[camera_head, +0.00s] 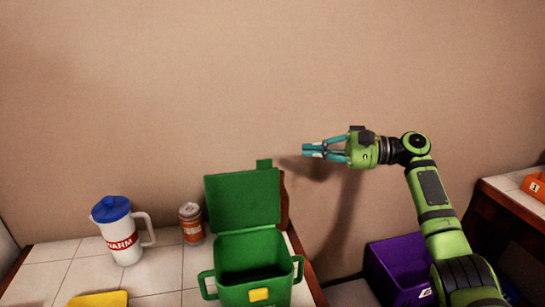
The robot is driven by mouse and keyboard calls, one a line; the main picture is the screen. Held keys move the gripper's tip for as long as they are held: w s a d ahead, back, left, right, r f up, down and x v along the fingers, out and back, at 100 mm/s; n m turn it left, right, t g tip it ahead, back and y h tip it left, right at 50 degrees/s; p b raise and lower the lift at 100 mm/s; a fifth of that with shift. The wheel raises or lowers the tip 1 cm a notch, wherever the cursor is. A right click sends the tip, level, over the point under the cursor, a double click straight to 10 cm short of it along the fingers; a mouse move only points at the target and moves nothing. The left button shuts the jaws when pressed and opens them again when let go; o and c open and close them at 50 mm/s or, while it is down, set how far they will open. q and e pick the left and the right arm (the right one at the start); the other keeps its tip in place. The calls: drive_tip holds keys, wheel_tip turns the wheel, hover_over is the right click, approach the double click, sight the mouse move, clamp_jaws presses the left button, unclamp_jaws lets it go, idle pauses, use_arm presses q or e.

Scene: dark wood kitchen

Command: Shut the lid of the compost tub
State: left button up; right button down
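The green compost tub (257,292) stands on the tiled counter at the bottom middle, with a yellow latch on its front and a handle on each side. Its green lid (243,200) is open and stands up at the back, leaning slightly, with a small tab on its top edge. The inside of the tub looks dark. My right gripper (305,151) is in front of the wall, to the right of the lid and above it in the picture, pointing left. Its teal fingertips are together with nothing between them. It is apart from the lid. My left gripper is out of view.
A white jug with a blue lid (121,238) and an orange-brown can (191,224) stand left of the tub. A yellow object (98,300) lies at the front. A purple bin (400,265) and a second counter with an orange tray (535,186) are right.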

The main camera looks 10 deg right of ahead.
drive_tip(key=a+p, duration=0.7)
drive_tip(key=a, duration=0.2)
drive_tip(key=shift+s, duration=0.25)
idle(0.4)
